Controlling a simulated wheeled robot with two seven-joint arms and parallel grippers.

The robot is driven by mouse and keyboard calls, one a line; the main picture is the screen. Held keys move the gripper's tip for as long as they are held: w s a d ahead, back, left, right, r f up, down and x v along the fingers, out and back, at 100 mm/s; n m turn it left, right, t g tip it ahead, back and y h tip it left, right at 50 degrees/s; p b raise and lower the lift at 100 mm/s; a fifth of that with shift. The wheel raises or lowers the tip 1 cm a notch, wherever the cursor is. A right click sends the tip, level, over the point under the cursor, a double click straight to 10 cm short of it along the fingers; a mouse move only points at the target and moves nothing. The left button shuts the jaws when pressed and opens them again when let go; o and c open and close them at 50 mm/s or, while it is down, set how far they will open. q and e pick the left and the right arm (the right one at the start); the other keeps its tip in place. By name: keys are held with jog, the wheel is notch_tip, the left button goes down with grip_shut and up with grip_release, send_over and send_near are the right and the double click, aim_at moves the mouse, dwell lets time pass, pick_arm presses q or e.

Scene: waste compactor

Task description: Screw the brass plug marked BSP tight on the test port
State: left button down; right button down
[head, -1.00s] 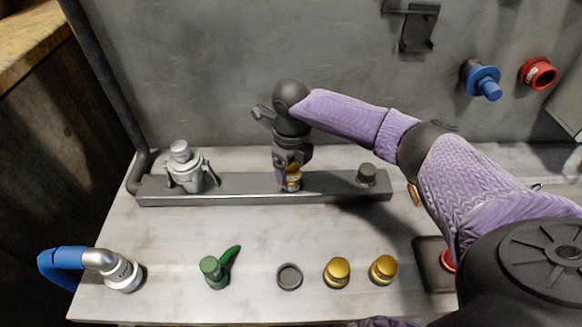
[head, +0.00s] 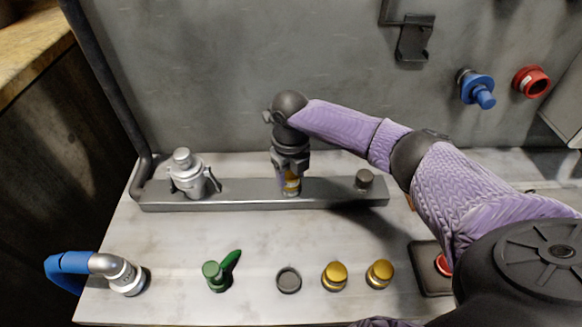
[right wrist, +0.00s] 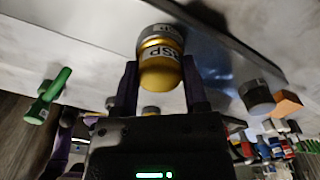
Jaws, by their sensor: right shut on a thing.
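The brass plug (right wrist: 160,70), with a label reading BSP, is between the two fingers of my right gripper (right wrist: 160,84), which is shut on it. In the head view my right gripper (head: 291,170) points down over the middle of the grey bar, with the brass plug (head: 291,185) partly hidden between its fingers. In the right wrist view the plug's end meets a grey labelled collar, the test port (right wrist: 161,33); they look in line and touching. How far the plug is screwed on cannot be told. My left gripper is not in view.
The grey bar (head: 240,196) also carries a silver coupling (head: 187,174) and a dark capped stub (head: 364,179). In front lie a blue hose end (head: 70,264), a green-handled valve (head: 216,273), a grey ring (head: 288,280) and two more brass plugs (head: 335,275) (head: 380,272). A dark tray (head: 428,265) is at right.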

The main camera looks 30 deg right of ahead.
jog(key=shift+r+m+p, duration=0.15)
jog(key=shift+m+p, duration=0.3)
jog(key=shift+m, duration=0.95)
jog(key=shift+m+p, duration=0.4)
jog(key=shift+p, duration=0.05)
jog(key=shift+c, duration=1.8)
grip_release()
jog(key=o, duration=0.3)
jog(key=shift+c, duration=0.2)
